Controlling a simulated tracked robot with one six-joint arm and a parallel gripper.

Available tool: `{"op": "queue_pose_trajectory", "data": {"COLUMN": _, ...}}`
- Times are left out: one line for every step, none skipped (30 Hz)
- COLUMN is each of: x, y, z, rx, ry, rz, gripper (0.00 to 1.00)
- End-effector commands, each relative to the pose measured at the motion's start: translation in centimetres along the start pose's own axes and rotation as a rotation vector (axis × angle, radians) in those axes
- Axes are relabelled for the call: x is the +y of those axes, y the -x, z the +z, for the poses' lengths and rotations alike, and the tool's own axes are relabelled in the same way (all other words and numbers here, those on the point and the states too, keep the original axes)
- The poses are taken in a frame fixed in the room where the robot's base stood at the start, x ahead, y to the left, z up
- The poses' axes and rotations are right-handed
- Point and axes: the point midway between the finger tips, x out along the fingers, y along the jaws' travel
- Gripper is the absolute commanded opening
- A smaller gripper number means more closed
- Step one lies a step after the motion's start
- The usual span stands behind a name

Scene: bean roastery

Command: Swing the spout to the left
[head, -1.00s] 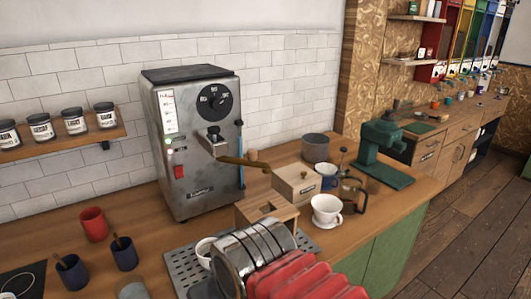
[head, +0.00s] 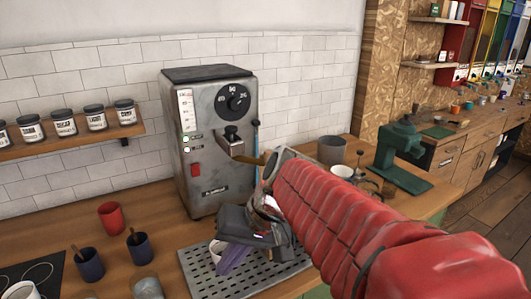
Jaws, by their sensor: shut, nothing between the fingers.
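The grey coffee machine (head: 215,145) stands on the wooden counter against the tiled wall. A thin upright tube with blue on it (head: 256,150) is at its right side. A group with a brown handle (head: 235,148) sticks out of its front. I cannot tell for sure which of these is the spout. My gripper (head: 231,263) is shut and empty, with purple fingers pointing down over the drip grid, in front of and below the machine.
A slotted metal grid (head: 205,285) lies under my gripper. A red cup (head: 111,217) and dark cups (head: 89,264) stand to the left. A grey pot (head: 332,150) and a green grinder (head: 402,155) stand to the right. My red arm hides part of the counter.

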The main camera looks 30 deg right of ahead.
Motion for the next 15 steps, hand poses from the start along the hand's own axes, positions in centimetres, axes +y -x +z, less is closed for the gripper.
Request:
{"op": "queue_pose_trajectory", "data": {"x": 0.3, "y": 0.2, "z": -1.3, "rx": -0.005, "ry": -0.048, "rz": -0.04, "gripper": 0.0}}
{"op": "queue_pose_trajectory", "data": {"x": 0.4, "y": 0.4, "z": -2.0, "rx": -0.01, "ry": -0.071, "rz": -0.067, "gripper": 0.0}}
{"op": "queue_pose_trajectory", "data": {"x": 0.5, "y": 0.6, "z": -3.0, "rx": -0.01, "ry": -0.1, "rz": -0.103, "gripper": 0.0}}
{"op": "queue_pose_trajectory", "data": {"x": 0.6, "y": 0.8, "z": -3.7, "rx": -0.011, "ry": -0.123, "rz": -0.131, "gripper": 0.0}}
{"op": "queue_pose_trajectory", "data": {"x": 0.7, "y": 1.1, "z": -4.6, "rx": -0.007, "ry": -0.143, "rz": -0.159, "gripper": 0.0}}
{"op": "queue_pose_trajectory", "data": {"x": 1.0, "y": 1.5, "z": -5.6, "rx": -0.005, "ry": -0.172, "rz": -0.198, "gripper": 0.0}}
{"op": "queue_pose_trajectory", "data": {"x": 1.2, "y": 1.8, "z": -6.5, "rx": 0.0, "ry": -0.192, "rz": -0.227, "gripper": 0.0}}
{"op": "queue_pose_trajectory", "data": {"x": 1.5, "y": 2.1, "z": -7.3, "rx": 0.005, "ry": -0.211, "rz": -0.257, "gripper": 0.0}}
{"op": "queue_pose_trajectory", "data": {"x": 1.9, "y": 2.6, "z": -8.4, "rx": 0.015, "ry": -0.236, "rz": -0.295, "gripper": 0.0}}
{"op": "queue_pose_trajectory", "data": {"x": 2.3, "y": 2.9, "z": -9.3, "rx": 0.022, "ry": -0.254, "rz": -0.326, "gripper": 0.0}}
{"op": "queue_pose_trajectory", "data": {"x": 2.7, "y": 3.4, "z": -10.2, "rx": 0.032, "ry": -0.272, "rz": -0.356, "gripper": 0.0}}
{"op": "queue_pose_trajectory", "data": {"x": 3.3, "y": 3.9, "z": -11.3, "rx": 0.044, "ry": -0.294, "rz": -0.397, "gripper": 0.0}}
{"op": "queue_pose_trajectory", "data": {"x": 3.8, "y": 4.4, "z": -12.2, "rx": 0.058, "ry": -0.309, "rz": -0.427, "gripper": 0.0}}
{"op": "queue_pose_trajectory", "data": {"x": 4.3, "y": 4.9, "z": -13.1, "rx": 0.07, "ry": -0.326, "rz": -0.458, "gripper": 0.0}}
{"op": "queue_pose_trajectory", "data": {"x": 5.2, "y": 5.6, "z": -14.3, "rx": 0.091, "ry": -0.344, "rz": -0.498, "gripper": 0.0}}
